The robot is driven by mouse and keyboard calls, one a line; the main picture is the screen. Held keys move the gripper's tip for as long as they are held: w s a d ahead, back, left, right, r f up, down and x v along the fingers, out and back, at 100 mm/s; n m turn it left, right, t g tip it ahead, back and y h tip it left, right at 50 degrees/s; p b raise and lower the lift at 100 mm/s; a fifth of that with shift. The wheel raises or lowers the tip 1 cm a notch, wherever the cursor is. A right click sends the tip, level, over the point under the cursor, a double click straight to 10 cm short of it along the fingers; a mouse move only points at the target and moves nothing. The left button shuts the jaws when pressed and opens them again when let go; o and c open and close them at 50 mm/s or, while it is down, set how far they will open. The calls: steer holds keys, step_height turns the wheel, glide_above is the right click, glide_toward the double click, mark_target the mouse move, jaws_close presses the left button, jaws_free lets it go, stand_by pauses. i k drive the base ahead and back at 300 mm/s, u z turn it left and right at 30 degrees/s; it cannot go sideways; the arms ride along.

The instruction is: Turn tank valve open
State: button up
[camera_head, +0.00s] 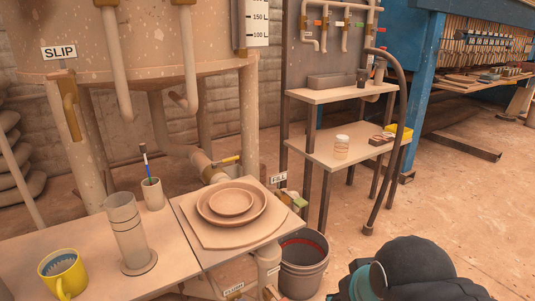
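The large speckled tank (160,80) with a SLIP sign stands on legs at the upper left. A pipe leads from under it to a valve (212,172) with a yellow lever handle (228,160), which I take to be the tank valve. The lever sticks out to the right, roughly level; whether this is open or shut I cannot tell. The valve sits just behind the table with the plates, partly hidden by it. My dark arm part with a teal cap shows at the bottom right, well apart from the valve. My gripper is not in view.
Stacked plates (232,203), a clear cylinder (127,235), a yellow mug (62,273) and a brush cup (152,194) stand on the near tables. A FILL label (279,178) and FLUSH label (233,289) mark other pipework.

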mark_target(226, 160)
steer(key=z, duration=0.15)
steer(key=i, duration=0.7)
steer(key=u, duration=0.7)
steer(key=i, duration=0.5)
steer(key=u, duration=0.05)
